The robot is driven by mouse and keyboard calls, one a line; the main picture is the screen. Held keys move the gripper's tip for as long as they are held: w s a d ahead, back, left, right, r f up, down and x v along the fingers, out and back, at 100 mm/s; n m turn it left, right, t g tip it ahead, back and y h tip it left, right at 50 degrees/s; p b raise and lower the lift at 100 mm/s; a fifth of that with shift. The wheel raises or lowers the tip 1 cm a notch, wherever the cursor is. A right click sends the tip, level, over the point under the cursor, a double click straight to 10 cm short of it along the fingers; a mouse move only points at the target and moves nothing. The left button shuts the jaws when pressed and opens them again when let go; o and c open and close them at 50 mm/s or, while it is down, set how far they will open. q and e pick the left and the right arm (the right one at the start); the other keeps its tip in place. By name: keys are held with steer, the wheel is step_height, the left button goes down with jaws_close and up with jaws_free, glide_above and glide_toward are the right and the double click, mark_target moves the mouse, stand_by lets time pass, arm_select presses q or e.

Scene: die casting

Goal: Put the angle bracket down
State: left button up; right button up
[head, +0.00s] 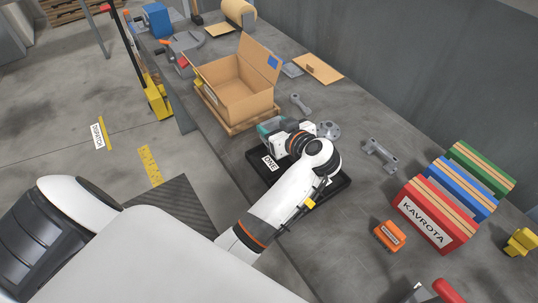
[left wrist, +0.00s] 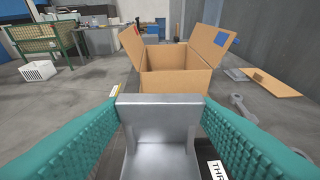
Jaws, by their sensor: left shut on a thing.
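My left gripper (head: 268,128) is over the far left part of a black tray (head: 254,157), just in front of the open cardboard box. In the left wrist view, its teal fingers (left wrist: 160,105) are shut on the grey metal angle bracket (left wrist: 160,140). One face of the bracket stands between the fingers and another part runs toward the camera. In the head view the gripper hides the bracket, and my arm covers much of the tray. I cannot tell whether the bracket touches the tray. My right gripper is not in view.
The open cardboard box (head: 238,90) is beyond the tray; it also shows in the left wrist view (left wrist: 175,81). Grey metal parts (head: 380,155) lie to the right. Red (head: 435,215), blue and green bins and an orange block (head: 390,236) stand farther right.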

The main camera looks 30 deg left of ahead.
arm_select(q)
steer(key=shift+n+g, duration=0.5)
steer(key=a+f, duration=0.1)
steer(key=f, duration=0.1)
steer(key=w+a+f, duration=0.1)
steer(key=f, duration=0.2)
steer(key=a+f, duration=0.2)
steer(key=f, duration=0.1)
steer(key=shift+w, duration=0.4)
steer(key=shift+d+f, duration=0.1)
steer(key=shift+f, duration=0.25)
steer(key=shift+f+b, duration=0.3)
steer(key=shift+f, duration=1.65)
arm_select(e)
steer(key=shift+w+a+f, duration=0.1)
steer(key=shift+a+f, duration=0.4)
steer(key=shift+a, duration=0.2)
arm_select(q)
steer(key=o, duration=1)
steer(key=shift+f, duration=0.2)
steer(key=shift+c, duration=0.2)
steer(key=o, duration=0.4)
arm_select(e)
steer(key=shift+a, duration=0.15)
arm_select(q)
steer(key=shift+r, duration=0.1)
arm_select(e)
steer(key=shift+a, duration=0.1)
